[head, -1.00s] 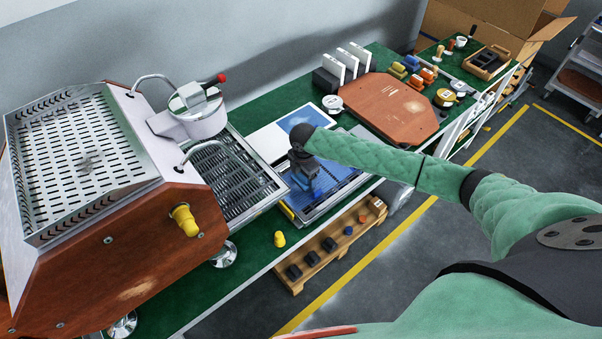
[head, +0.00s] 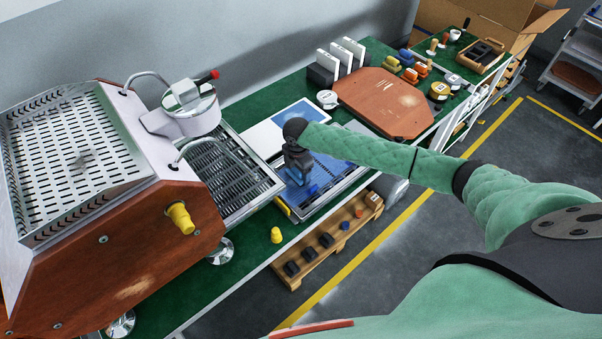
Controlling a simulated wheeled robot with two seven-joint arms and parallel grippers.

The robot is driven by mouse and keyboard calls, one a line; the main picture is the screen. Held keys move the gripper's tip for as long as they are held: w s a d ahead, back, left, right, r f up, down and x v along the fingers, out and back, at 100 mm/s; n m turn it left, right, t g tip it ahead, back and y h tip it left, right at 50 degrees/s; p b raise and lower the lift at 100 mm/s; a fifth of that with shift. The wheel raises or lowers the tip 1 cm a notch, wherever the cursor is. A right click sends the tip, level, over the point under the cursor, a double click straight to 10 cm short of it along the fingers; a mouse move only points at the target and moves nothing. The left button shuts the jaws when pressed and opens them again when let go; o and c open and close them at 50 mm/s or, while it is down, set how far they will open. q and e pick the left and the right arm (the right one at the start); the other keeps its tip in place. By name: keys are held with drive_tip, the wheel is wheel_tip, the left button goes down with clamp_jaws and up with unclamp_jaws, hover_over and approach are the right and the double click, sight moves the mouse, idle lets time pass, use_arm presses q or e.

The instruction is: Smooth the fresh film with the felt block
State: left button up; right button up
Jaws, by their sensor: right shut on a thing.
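My right gripper (head: 298,176) points down over the blue panel (head: 345,172), which lies in a metal-rimmed tray on the green bench. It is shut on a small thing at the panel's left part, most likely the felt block. A bit of blue (head: 312,190) shows at the fingertips; I cannot tell whether it is the block or a separate piece. The gripper hides most of what it holds, and contact with the panel is unclear. The fresh film cannot be told apart from the blue surface. My left gripper is not in view.
The espresso machine (head: 125,235) with its drip grate (head: 215,175) stands close on the left. A white sheet with a blue patch (head: 262,140) lies behind the tray. A brown board (head: 385,103) lies to the right. A wooden pallet (head: 325,240) with small parts is below the bench edge.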

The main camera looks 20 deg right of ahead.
drive_tip(key=shift+w+a, duration=0.1)
drive_tip(key=shift+w, duration=0.15)
drive_tip(key=shift+w+a+b, duration=0.25)
drive_tip(key=shift+w, duration=0.45)
drive_tip(key=shift+w+a+b, duration=0.2)
drive_tip(key=shift+w+a, duration=0.05)
drive_tip(key=shift+w, duration=0.45)
drive_tip(key=shift+s+d+r+p, duration=0.1)
drive_tip(key=shift+s+d+p, duration=0.1)
drive_tip(key=shift+s+p, duration=0.45)
drive_tip(key=shift+s+d, duration=0.1)
drive_tip(key=shift+s, duration=0.2)
drive_tip(key=shift+s+d, duration=0.2)
drive_tip(key=shift+s, duration=0.25)
drive_tip(key=shift+s, duration=0.15)
drive_tip(key=shift+s+d, duration=0.25)
drive_tip(key=shift+s, duration=0.4)
drive_tip(key=shift+s+d, duration=0.25)
drive_tip(key=shift+s, duration=0.4)
